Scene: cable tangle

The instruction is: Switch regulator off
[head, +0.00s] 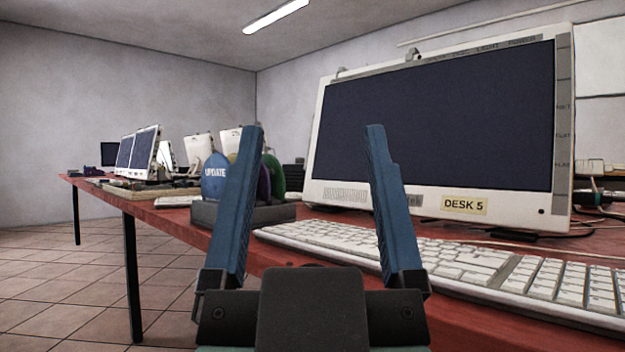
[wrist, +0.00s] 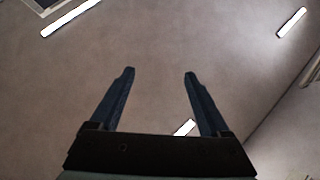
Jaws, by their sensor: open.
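My gripper (head: 312,150) is open and empty, with its two blue fingers pointing up in front of the desk. It also shows in the wrist view (wrist: 160,75), open against the ceiling with nothing between the fingers. I cannot identify a regulator in either view. A few dark devices with cables (head: 600,197) lie at the right edge of the head view, behind the monitor, too small and cut off to name.
A red desk (head: 180,218) runs from the far left to the right. A large monitor labelled DESK 5 (head: 440,120) stands behind a white keyboard (head: 450,262). A dark holder (head: 205,212) with coloured discs is partly behind my left finger. Tiled floor (head: 60,290) is free at left.

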